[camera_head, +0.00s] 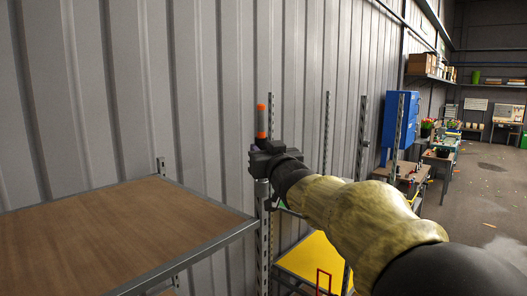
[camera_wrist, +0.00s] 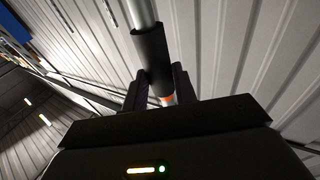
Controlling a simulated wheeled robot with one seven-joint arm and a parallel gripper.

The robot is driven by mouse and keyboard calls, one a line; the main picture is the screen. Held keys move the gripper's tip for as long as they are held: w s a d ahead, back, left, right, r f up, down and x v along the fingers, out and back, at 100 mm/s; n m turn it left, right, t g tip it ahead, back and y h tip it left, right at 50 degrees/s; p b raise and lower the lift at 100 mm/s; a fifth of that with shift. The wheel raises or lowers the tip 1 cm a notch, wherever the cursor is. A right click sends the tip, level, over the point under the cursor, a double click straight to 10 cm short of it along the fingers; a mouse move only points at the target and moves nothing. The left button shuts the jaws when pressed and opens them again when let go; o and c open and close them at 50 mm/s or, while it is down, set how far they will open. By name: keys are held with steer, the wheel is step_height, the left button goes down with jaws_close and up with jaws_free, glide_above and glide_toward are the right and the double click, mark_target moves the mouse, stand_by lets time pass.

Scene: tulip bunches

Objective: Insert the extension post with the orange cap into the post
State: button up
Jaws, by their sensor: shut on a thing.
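The extension post (camera_head: 261,121) is a slim grey rod with an orange cap at its top end and another orange patch just above my gripper. My gripper (camera_head: 262,148) is shut on it and holds it roughly upright. In the wrist view, a pale metal tube with a black sleeve (camera_wrist: 151,52) runs between the fingers of my gripper (camera_wrist: 158,88), with an orange band near the fingertips. A grey metal post (camera_head: 263,235) stands directly below my gripper at the shelf corner.
A brown wooden shelf top (camera_head: 110,240) with a metal rim lies left of the post. A yellow shelf (camera_head: 315,260) is lower right, partly behind my arm. Perforated uprights (camera_head: 361,135) stand to the right. A corrugated wall (camera_head: 215,90) is close behind. A blue cabinet (camera_head: 398,115) is farther back.

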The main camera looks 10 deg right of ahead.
mark_target(262, 136)
steer(key=shift+f+b, duration=0.8)
steer(key=shift+f, duration=0.1)
steer(key=o, duration=1.1)
steer(key=shift+o, duration=0.2)
steer(key=shift+r, duration=0.1)
steer(key=shift+r+p, duration=2.25)
steer(key=shift+r, duration=0.2)
steer(key=shift+a, duration=0.1)
